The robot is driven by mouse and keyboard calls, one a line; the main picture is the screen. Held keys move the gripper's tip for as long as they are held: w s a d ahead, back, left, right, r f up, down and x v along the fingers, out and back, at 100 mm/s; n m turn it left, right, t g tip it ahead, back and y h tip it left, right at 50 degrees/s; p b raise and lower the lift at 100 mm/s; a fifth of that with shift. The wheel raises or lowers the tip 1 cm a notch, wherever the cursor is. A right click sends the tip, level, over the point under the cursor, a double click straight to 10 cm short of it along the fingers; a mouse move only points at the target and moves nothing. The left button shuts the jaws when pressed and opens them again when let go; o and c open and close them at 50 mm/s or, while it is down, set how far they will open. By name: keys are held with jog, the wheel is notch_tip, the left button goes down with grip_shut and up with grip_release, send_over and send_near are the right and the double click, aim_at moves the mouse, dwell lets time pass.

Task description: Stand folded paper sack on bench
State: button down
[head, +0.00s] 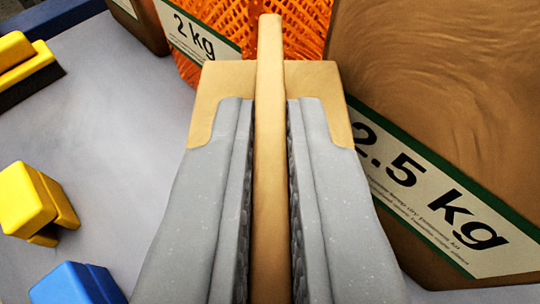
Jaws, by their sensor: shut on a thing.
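The folded paper sack (270,45) is a plain tan piece in the middle of the head view. It has a narrow raised ridge running along the picture, with a wider flat tan part behind it. My gripper (268,115) has its two grey fingers shut on the ridge, one on each side. The fingers hide part of the wider tan part. The grey bench (115,130) lies below on the left. I cannot tell whether the sack touches it.
A large brown bag labelled 2.5 kg (430,60) stands close on the right. An orange net (290,25) and a 2 kg label (190,42) are behind.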

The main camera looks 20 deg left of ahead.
jog(key=c, duration=1.5)
grip_release()
jog(key=shift+c, duration=0.2)
jog(key=shift+s+r, duration=0.1)
jog(key=shift+r, duration=0.05)
jog(key=v, duration=1.1)
jog(key=shift+s, duration=0.35)
jog(key=shift+d+r, duration=0.1)
